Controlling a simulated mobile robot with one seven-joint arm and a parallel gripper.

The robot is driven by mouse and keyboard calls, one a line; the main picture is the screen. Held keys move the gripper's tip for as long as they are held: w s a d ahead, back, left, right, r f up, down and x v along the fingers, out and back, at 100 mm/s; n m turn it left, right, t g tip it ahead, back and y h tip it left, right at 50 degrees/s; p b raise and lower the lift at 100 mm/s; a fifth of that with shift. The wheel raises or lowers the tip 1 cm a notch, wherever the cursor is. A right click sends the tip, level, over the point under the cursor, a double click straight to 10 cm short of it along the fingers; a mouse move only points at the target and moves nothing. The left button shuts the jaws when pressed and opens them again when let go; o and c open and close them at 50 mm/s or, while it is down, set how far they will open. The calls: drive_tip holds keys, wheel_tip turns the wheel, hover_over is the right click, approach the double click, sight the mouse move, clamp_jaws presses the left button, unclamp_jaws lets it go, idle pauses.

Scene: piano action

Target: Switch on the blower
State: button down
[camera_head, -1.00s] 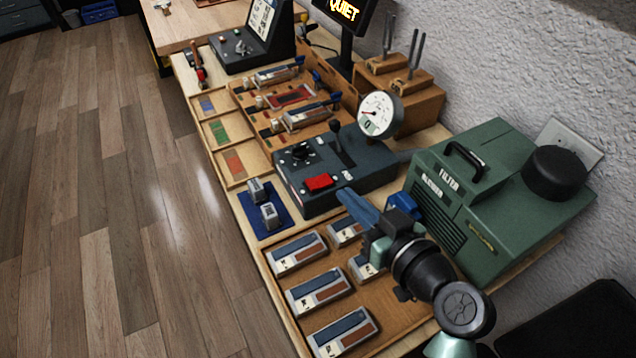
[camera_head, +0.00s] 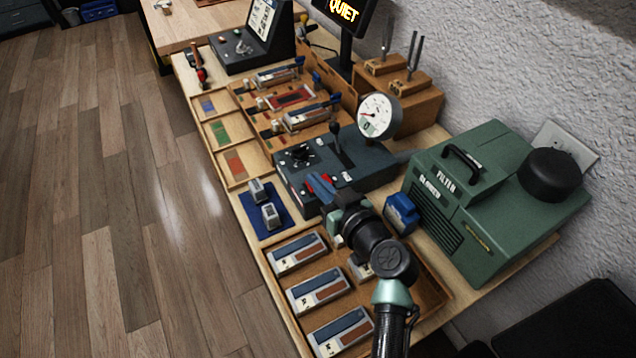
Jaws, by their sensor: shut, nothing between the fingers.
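The green blower box (camera_head: 468,200), lettered FILTER and BLOWER, stands at the right by the wall, with a black handle on top. A dark control box (camera_head: 352,168) stands to its left, with a round dial gauge (camera_head: 379,116), a lever (camera_head: 337,140) and a black knob (camera_head: 299,154). A red switch (camera_head: 311,190) on its front part is mostly covered by my gripper.
A wooden tray of grey, blue and brown blocks (camera_head: 318,288) lies below my arm. A small blue object (camera_head: 400,212) sits before the blower. Two grey pieces lie on a blue mat (camera_head: 250,209). A display (camera_head: 343,11) reads QUIET. The floor at left is clear.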

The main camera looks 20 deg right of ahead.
drive_tip(key=shift+f, duration=0.35)
drive_tip(key=shift+f, duration=0.1)
